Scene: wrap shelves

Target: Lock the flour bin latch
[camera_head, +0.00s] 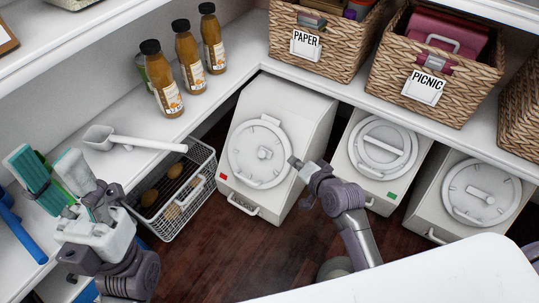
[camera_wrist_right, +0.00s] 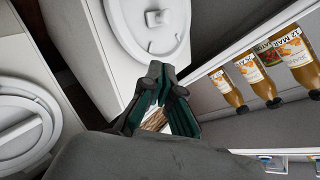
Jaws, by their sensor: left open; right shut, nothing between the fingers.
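Three white bins with round lids stand under the shelf: a left bin (camera_head: 312,120) with a red mark, a middle bin (camera_head: 345,165) with a green mark, and a right bin (camera_head: 428,205). I cannot read which one is flour. The left bin's lid (camera_head: 258,152) has a small central knob (camera_head: 265,154), also in the right wrist view (camera_wrist_right: 160,17). My right gripper (camera_head: 294,162) is shut and empty, close to that lid's right edge; contact is unclear. Its fingertips (camera_wrist_right: 156,68) point at the lid's edge. My left gripper (camera_head: 50,160) is open and empty over the left shelf.
A wire basket (camera_head: 205,190) with brown items stands left of the bins. A white scoop (camera_head: 130,140) and several bottles (camera_head: 187,58) are on the left shelf. Wicker baskets (camera_head: 345,60) labelled PAPER and PICNIC (camera_head: 470,105) sit above. Dark floor (camera_head: 215,265) is clear in front.

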